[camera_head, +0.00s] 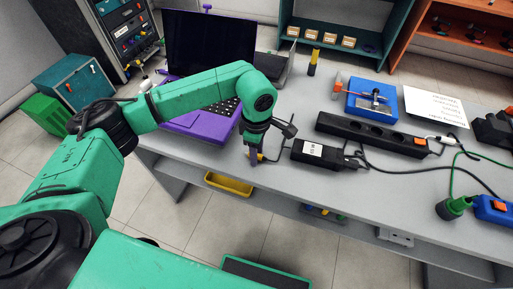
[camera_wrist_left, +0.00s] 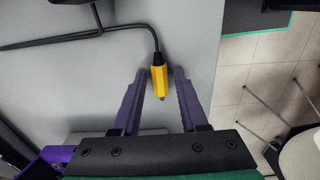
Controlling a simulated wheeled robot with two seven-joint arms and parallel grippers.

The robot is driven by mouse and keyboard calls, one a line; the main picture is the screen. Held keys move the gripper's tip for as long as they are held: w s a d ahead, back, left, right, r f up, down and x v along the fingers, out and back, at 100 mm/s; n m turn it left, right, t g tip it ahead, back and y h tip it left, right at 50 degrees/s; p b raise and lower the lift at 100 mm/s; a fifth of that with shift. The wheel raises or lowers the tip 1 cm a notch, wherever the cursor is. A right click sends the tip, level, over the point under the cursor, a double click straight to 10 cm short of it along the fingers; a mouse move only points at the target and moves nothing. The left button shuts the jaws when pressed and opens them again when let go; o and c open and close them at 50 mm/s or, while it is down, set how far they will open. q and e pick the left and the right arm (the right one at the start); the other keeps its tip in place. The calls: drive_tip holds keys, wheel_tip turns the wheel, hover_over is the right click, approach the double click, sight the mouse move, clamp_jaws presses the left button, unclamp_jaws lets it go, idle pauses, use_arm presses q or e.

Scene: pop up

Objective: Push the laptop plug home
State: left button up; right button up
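A purple laptop (camera_head: 185,125) with a dark raised screen (camera_head: 210,40) stands open at the left part of the grey table. The yellow laptop plug (camera_wrist_left: 159,80), on a black cable, lies near the table's front edge, with its metal tip toward my gripper's palm. My left gripper (camera_wrist_left: 159,72) points down over it, with its purple fingers on either side and a small gap at each side. In the head view the left gripper (camera_head: 254,156) is at the front edge, right of the laptop, and mostly hides the plug. The laptop's socket cannot be made out. My right gripper is out of view.
A black power brick (camera_head: 322,154) lies right of my left gripper, and a black power strip (camera_head: 370,134) behind it. A blue device (camera_head: 370,100), a paper sheet (camera_head: 436,106) and a green plug (camera_head: 452,208) are further right. A yellow tray (camera_head: 229,183) sits below the tabletop.

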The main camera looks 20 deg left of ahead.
use_arm(q)
drive_tip(key=shift+r, duration=0.1)
clamp_jaws()
drive_tip(key=shift+r+p, duration=1.5)
drive_tip(key=shift+r, duration=1.05)
